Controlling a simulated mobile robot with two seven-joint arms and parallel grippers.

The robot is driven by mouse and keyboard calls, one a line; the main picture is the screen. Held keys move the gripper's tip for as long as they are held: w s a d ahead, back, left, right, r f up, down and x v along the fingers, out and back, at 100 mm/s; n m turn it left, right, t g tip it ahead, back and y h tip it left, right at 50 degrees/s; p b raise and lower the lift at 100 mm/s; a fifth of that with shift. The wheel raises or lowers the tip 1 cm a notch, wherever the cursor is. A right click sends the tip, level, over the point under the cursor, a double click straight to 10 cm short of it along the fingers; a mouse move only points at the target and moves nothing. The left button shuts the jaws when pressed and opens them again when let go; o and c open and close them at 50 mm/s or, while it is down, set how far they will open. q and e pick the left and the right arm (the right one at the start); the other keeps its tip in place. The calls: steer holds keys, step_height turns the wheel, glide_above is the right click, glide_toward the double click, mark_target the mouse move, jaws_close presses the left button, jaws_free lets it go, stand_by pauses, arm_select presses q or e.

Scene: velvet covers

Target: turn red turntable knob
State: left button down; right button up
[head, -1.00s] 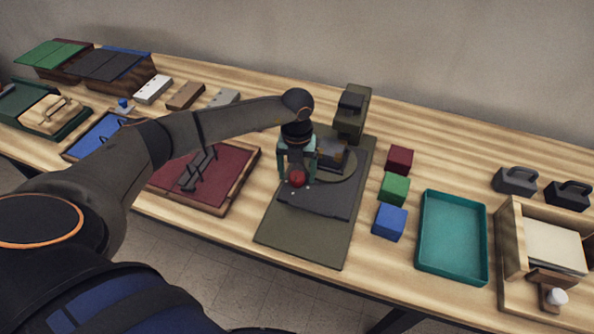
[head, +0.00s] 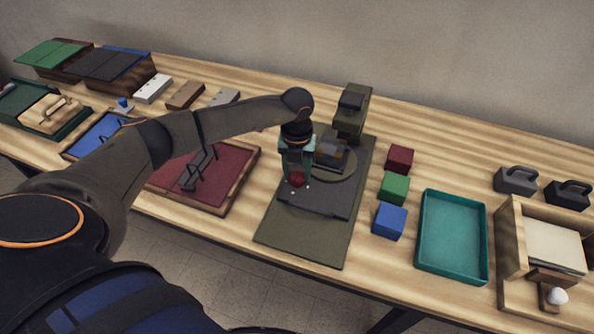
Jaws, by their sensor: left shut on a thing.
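The red knob (head: 297,179) sits on the dark sloped front of the turntable unit (head: 318,203), which stands on an olive base (head: 300,240). Behind the knob is a round olive turntable disc (head: 345,170) with a dark block on it. My left gripper (head: 297,174) points down from above and is shut on the red knob, its teal fingers at the knob's sides. The fingers and wrist hide part of the knob and the disc's left side. My right gripper does not show.
Red (head: 400,159), green (head: 393,187) and blue (head: 389,221) cubes stand right of the unit, beside a teal tray (head: 452,237). A maroon board (head: 205,180) with a dark handle lies to the left. A dark olive post (head: 351,112) rises behind the disc.

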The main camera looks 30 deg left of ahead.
arm_select(q)
steer(key=shift+m+b, duration=0.3)
steer(key=shift+m, duration=0.1)
steer(key=m+b, duration=0.1)
steer(key=m, duration=0.2)
steer(key=shift+f, duration=0.1)
steer(key=m+b, duration=0.3)
steer(key=m, duration=0.2)
steer(key=m+b, duration=0.2)
steer(key=m, duration=0.3)
steer(key=shift+m+b, duration=0.95)
steer(key=shift+m, duration=0.95)
steer(key=shift+c, duration=1.5)
jaws_free()
